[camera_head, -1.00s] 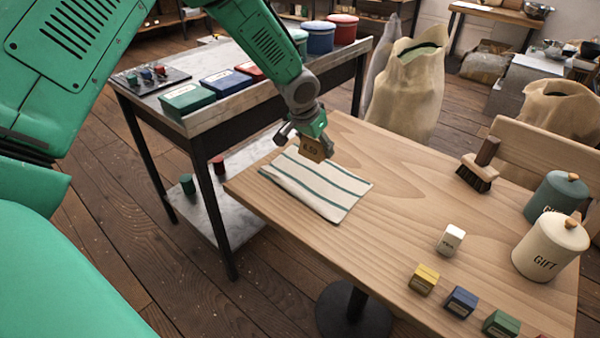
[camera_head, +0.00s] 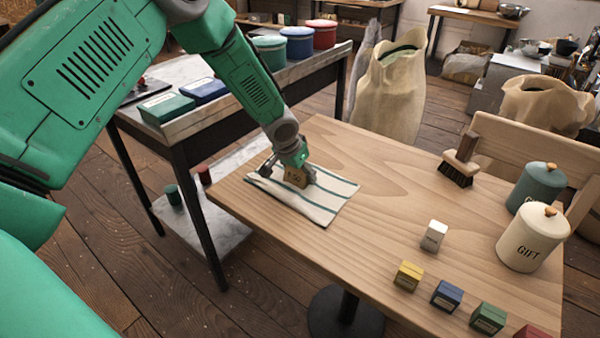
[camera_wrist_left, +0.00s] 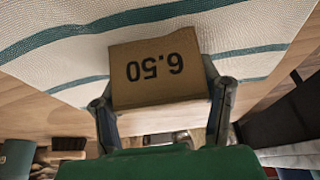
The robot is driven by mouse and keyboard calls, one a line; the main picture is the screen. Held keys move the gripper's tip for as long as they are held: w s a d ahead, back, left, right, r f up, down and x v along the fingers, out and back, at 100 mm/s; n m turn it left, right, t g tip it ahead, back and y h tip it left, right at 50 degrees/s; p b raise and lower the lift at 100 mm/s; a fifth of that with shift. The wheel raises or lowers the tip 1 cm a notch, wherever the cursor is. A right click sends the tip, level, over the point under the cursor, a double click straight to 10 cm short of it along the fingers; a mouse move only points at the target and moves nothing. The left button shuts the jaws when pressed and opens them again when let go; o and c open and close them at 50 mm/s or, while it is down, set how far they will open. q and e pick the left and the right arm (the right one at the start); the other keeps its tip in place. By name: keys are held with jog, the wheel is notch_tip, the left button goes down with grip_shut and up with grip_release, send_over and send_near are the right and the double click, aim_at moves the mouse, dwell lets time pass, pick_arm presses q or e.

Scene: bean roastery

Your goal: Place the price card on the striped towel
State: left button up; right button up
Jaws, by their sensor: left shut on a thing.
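The price card (camera_head: 297,177) is a small brown card with dark figures. My left gripper (camera_head: 288,170) is shut on it, over the left part of the striped towel (camera_head: 325,205), which lies flat on the wooden table and is off-white with green stripes. In the left wrist view the card (camera_wrist_left: 158,85) reads 6.50 upside down between the two fingers of my gripper (camera_wrist_left: 165,112), with the towel (camera_wrist_left: 215,40) behind it. The card is very low over the towel; I cannot tell whether it touches. My right gripper is not in view.
The wooden table (camera_head: 385,200) also holds a brush (camera_head: 459,167), a white block (camera_head: 434,236), several coloured boxes (camera_head: 446,295) and two canisters, one marked GIFT (camera_head: 532,240). A dark-legged side table (camera_head: 185,128) with boxes and tins stands at left. The table middle is clear.

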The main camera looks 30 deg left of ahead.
pick_arm(q)
jog(key=shift+s+a+f, duration=0.1)
jog(key=shift+s+f, duration=0.1)
jog(key=shift+f, duration=0.2)
jog(key=o, duration=1)
jog(key=shift+a, duration=0.15)
jog(key=shift+a+f, duration=0.25)
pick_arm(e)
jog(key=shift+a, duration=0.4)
pick_arm(q)
jog(key=shift+d, duration=0.15)
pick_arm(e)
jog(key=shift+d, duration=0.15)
pick_arm(q)
jog(key=shift+d+r, duration=0.1)
jog(key=shift+r, duration=0.15)
jog(key=shift+w+r, duration=0.1)
jog(key=shift+r, duration=0.25)
jog(key=p+v, duration=0.2)
jog(key=v, duration=1)
jog(key=shift+r, duration=0.1)
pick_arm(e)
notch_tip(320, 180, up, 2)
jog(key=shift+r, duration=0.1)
